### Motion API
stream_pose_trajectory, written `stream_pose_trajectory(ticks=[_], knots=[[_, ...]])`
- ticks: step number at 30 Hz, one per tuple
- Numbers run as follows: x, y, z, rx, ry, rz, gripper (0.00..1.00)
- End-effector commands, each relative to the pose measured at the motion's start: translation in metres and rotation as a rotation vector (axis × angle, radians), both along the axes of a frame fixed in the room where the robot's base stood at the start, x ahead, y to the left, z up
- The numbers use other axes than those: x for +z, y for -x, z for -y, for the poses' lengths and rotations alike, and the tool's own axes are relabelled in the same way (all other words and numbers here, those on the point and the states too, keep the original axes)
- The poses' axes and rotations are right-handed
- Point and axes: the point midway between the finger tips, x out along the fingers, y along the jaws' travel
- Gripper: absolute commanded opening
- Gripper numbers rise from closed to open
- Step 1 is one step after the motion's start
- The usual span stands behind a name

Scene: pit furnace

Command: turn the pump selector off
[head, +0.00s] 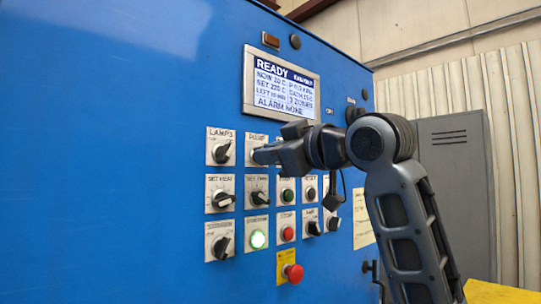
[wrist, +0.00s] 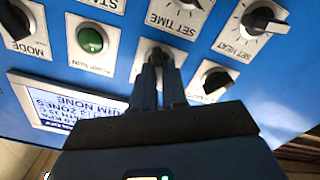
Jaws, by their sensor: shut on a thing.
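The pump selector (head: 255,139) is in the top row of the blue panel, just right of the lamps selector. In the head view my gripper (head: 262,155) covers its knob, and only part of its labelled plate shows. In the wrist view, which is upside down, my gripper (wrist: 158,68) has its two fingers close together on the knob of the pump selector (wrist: 145,48). The fingers hide most of the knob, so I cannot tell which way it points.
The lamps selector (head: 221,147) is close on the left. Below are the set heat (head: 221,199) and set time (head: 257,196) knobs. A green button (wrist: 90,40) is beside the pump selector. The display (head: 282,83) above reads READY. A red button (head: 293,272) is at the bottom.

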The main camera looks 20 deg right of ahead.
Motion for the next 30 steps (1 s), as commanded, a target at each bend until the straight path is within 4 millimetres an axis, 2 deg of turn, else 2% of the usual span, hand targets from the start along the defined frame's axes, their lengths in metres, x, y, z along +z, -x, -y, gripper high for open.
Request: stream_pose_trajectory(ticks=[12,13,21,30], knots=[[-0.0003,0.0000,-0.0003,0.001,0.010,0.003,0.00],[-0.0003,0.0000,-0.0003,0.001,0.010,0.003,0.14],[-0.0002,0.0000,-0.0003,0.001,0.009,0.002,0.38],[-0.0005,0.0041,0.0014,0.000,0.008,0.002,0.38]])
